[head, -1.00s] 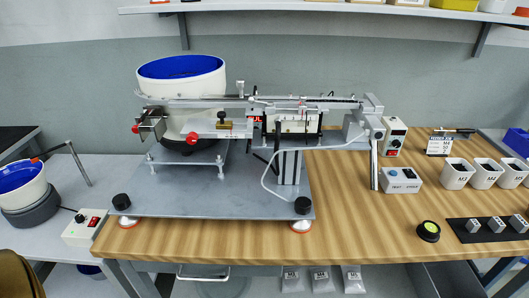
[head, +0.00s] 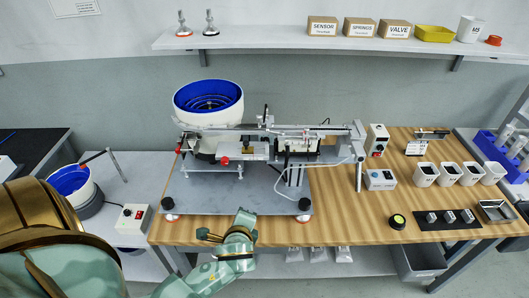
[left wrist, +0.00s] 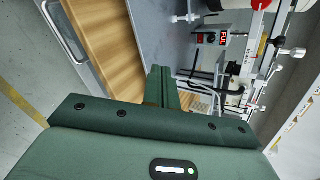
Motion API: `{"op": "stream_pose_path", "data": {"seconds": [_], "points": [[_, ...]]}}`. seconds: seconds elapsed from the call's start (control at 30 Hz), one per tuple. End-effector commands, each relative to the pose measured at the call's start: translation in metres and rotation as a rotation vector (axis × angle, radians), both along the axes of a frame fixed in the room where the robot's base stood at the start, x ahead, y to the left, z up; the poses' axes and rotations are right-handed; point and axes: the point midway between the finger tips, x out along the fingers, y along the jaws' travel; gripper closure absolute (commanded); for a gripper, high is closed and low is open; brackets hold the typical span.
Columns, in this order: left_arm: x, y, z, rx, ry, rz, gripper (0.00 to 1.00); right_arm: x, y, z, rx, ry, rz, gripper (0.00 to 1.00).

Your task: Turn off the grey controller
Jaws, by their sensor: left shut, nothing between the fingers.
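A small light-grey control box (head: 380,179) with a knob and a labelled front sits on the wooden bench, right of the gantry machine. A grey box (left wrist: 211,40) with a lit red display and a red switch shows at the top of the left wrist view, on the machine. I cannot tell for sure which one is the grey controller. My left gripper (head: 243,215) is at the bench's front edge, in front of the machine's base plate and apart from both boxes. In the left wrist view its fingers (left wrist: 161,75) are shut and empty. My right gripper is not in view.
The gantry screwdriver machine (head: 245,152) with a blue-lined bowl (head: 208,100) fills the bench's left half. A white box with a red switch (head: 377,140) stands behind the light-grey box. Another (head: 132,217) is on the left table. White bins (head: 425,175) stand right. The front bench strip is largely clear.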

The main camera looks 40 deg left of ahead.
Motion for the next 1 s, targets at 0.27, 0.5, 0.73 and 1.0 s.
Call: {"op": "stream_pose_path", "data": {"seconds": [0.27,0.5,0.73,1.0], "points": [[0.097,0.028,-0.014,0.668,0.200,-0.413,1.00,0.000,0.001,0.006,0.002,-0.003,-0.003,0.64],[0.135,0.041,-0.027,0.985,0.343,-0.616,1.00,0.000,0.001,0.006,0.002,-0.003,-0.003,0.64],[0.138,0.042,-0.029,1.019,0.360,-0.640,1.00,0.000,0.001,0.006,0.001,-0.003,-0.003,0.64],[0.138,0.040,-0.031,1.016,0.360,-0.639,1.00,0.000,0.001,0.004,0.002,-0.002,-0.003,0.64]]}}
